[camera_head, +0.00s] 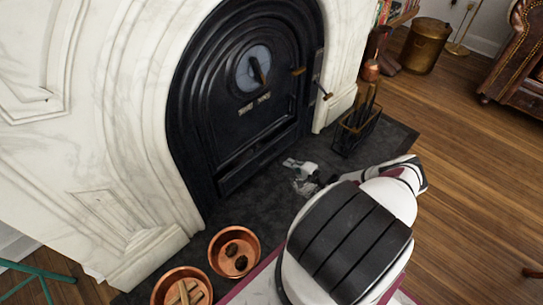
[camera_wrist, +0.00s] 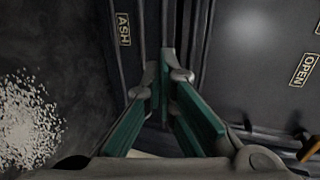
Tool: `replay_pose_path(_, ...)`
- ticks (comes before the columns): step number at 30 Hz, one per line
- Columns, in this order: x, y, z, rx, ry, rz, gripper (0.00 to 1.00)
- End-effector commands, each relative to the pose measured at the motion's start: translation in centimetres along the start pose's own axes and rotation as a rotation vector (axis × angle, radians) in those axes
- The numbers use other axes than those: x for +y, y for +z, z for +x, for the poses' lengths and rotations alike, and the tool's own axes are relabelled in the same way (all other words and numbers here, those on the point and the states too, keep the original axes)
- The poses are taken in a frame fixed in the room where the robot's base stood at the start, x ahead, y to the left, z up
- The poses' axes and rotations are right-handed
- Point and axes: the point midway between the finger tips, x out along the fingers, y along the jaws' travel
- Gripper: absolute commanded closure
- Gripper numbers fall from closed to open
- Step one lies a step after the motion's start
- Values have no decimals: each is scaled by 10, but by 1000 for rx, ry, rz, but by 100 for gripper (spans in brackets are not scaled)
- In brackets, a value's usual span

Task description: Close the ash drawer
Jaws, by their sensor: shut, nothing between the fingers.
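The ash drawer (camera_wrist: 124,65) shows in the wrist view as a dark front with an ASH plate, just left of my fingertips. In the head view, the low front of the black stove (camera_head: 250,163) is partly visible, and I cannot tell how far the drawer stands out. My gripper (camera_wrist: 166,62) is shut and empty, its green-padded fingers meeting at the tips close to the drawer's edge. Whether they touch it is unclear.
Pale ash (camera_wrist: 28,120) lies on the dark hearth beside my gripper. Two copper bowls (camera_head: 258,254) (camera_head: 157,291) sit at the hearth's near left. A wire tool basket (camera_head: 356,131) stands to the right. A stove door marked OPEN (camera_wrist: 265,75) is right of my fingers.

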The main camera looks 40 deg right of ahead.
Motion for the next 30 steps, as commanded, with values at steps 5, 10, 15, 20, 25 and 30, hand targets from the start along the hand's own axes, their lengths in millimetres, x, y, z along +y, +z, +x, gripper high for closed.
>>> replay_pose_path(5,1,1,16,-3,-4,-12,100)
replay_pose_path(10,3,2,47,-3,-3,-11,100)
replay_pose_path(15,3,2,80,-3,-2,-10,100)
replay_pose_path(20,1,1,108,-2,-2,-9,100)
replay_pose_path(25,-7,1,128,-2,-2,-8,100)
replay_pose_path(30,-11,1,136,-1,-1,-7,100)
